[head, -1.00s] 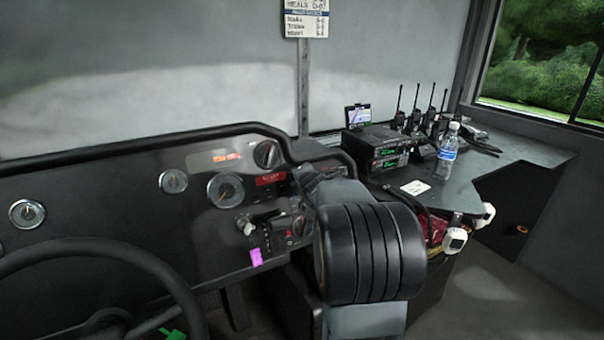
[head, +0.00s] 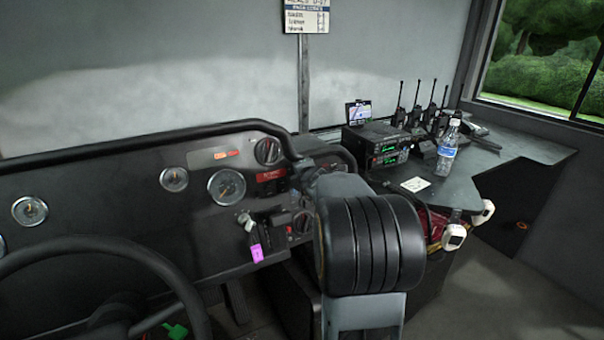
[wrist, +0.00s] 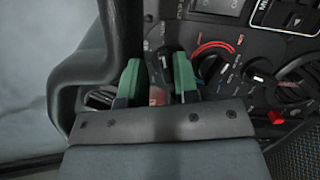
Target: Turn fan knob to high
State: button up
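In the wrist view my gripper (wrist: 157,80) has two green-padded fingers apart, one on each side of a dark knob (wrist: 160,62) on the black dash panel. I see a gap between the fingers, and cannot tell whether either pad touches the knob. To its right are a knob with a red and blue arc (wrist: 212,66) and another knob with a light pointer (wrist: 258,75). The labels are too small to tell which is the fan knob. In the head view my arm hides my gripper and that part of the panel.
A padded dark edge (wrist: 122,40) lies close left of my gripper. The head view shows the steering wheel (head: 120,250) at lower left, gauges (head: 227,187) on the dash, and a side counter with a radio unit (head: 377,146) and a water bottle (head: 447,150).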

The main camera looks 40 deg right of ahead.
jog(key=shift+o, duration=0.4)
jog(key=shift+d+f, duration=0.1)
jog(key=shift+f, duration=0.15)
jog(key=p+v, duration=0.3)
jog(key=v, duration=1)
jog(key=shift+s+r, duration=0.2)
jog(key=shift+s, duration=0.1)
jog(key=shift+a, duration=0.25)
